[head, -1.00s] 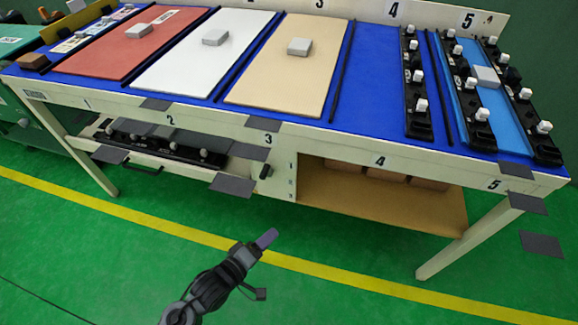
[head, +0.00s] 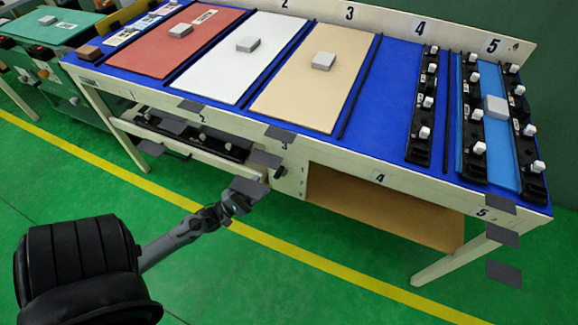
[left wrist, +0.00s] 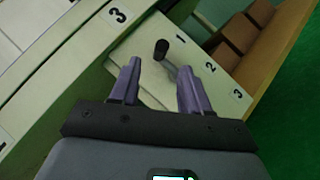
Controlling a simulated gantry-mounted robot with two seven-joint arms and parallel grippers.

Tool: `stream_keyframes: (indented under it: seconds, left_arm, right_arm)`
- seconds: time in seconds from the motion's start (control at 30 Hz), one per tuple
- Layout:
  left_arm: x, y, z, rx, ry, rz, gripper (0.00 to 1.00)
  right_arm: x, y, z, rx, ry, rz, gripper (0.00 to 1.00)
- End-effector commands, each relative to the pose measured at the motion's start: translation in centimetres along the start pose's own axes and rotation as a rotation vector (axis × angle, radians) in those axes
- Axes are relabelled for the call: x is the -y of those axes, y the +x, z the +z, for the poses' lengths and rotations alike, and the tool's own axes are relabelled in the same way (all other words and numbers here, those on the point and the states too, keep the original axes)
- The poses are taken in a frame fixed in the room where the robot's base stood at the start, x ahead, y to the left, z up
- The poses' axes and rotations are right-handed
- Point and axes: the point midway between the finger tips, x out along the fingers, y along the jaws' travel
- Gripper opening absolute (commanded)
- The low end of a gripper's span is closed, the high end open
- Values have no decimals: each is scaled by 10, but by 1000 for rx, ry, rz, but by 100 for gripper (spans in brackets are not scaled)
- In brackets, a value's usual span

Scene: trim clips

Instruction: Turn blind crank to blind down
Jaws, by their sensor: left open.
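The blind crank (left wrist: 161,48) is a black knob on a short grey arm, mounted on a pale panel (left wrist: 150,85) marked 1, 2, 3. In the left wrist view the knob lies just beyond the fingertips, between their lines and apart from them. My left gripper (left wrist: 158,72) is open and empty, with purple fingers. In the head view the left gripper (head: 238,200) is below and left of the crank (head: 280,172), near the bench front. My right gripper is not in view.
The blue-topped bench (head: 385,95) carries coloured boards and black clip rails. Brown boxes (left wrist: 240,33) show inside the compartment in the left wrist view. A drawer-like bay (head: 200,140) lies left of the panel. The green floor in front is clear.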

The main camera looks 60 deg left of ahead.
Motion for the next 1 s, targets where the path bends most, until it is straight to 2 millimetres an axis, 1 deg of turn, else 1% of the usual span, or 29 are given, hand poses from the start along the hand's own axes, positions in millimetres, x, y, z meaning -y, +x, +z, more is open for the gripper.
stream_keyframes:
  seconds: [0.17, 0.4, 0.6, 0.8, 1.0]
  left_arm:
    - [2, 23, 0, 5, 1, 4, 46]
    - [3, 62, 0, 5, 1, 3, 46]
    - [2, 87, 0, 3, 0, 2, 46]
    - [1, 100, 1, 3, 0, 2, 46]
    - [1, 102, 1, 1, 0, 1, 46]
  right_arm:
    - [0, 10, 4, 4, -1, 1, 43]
    - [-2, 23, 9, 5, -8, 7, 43]
    - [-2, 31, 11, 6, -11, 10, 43]
    - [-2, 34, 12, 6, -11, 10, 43]
    - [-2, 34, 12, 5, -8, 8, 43]
